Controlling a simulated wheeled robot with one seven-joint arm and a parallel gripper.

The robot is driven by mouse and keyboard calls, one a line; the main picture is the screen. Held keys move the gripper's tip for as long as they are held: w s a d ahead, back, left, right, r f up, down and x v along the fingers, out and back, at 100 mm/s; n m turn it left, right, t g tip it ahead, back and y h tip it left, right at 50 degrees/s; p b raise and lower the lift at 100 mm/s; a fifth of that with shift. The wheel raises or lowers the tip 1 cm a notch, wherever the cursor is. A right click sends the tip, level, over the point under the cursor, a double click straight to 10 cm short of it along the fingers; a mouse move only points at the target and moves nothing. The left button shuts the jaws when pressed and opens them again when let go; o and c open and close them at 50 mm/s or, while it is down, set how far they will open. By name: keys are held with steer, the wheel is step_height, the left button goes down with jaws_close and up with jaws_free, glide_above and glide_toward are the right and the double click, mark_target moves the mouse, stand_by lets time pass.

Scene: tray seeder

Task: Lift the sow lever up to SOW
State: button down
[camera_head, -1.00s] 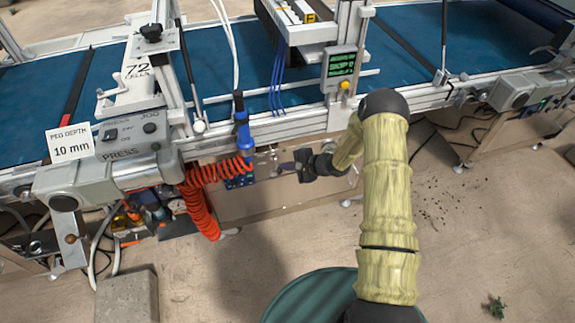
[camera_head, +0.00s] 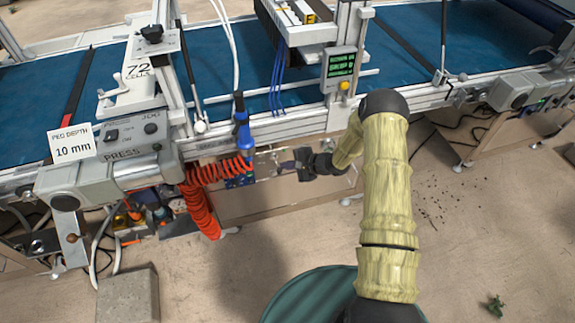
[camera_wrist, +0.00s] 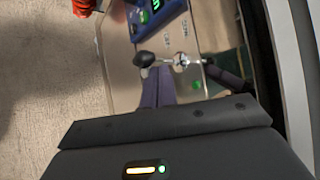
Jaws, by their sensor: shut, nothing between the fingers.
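The sow lever shows in the wrist view as a black knob (camera_wrist: 146,59) on a short chrome rod, running to a round chrome pivot (camera_wrist: 181,60) on a pale panel. The rod lies roughly across the picture. My gripper (camera_wrist: 160,82) has its purplish fingers shut and empty, with the tips just below the knob and rod in that picture. I cannot tell whether they touch. In the head view my gripper (camera_head: 285,165) points left at the panel under the conveyor. The lever is too small there to read its position. The panel's small labels are unreadable.
A blue box (camera_wrist: 160,14) with a green display sits beside the lever panel. A coiled orange hose (camera_head: 200,200) and blue tool (camera_head: 242,132) hang left of my gripper. The conveyor rail (camera_head: 270,131) runs above it. The floor in front is mostly clear.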

steer(key=shift+r, duration=0.1)
stand_by(0.7)
steer(key=shift+r+p, duration=0.7)
steer(key=shift+p, duration=0.25)
steer(key=shift+f, duration=0.1)
step_height(320, 180, down, 3)
steer(key=w+d+b, duration=0.2)
steer(key=s+d+r+p, duration=0.1)
steer(key=s+d+r, duration=0.1)
steer(key=d+r, duration=0.4)
steer(key=shift+s+d+r+p, duration=0.3)
steer(key=shift+d+r+p, duration=0.1)
steer(key=shift+r, duration=0.15)
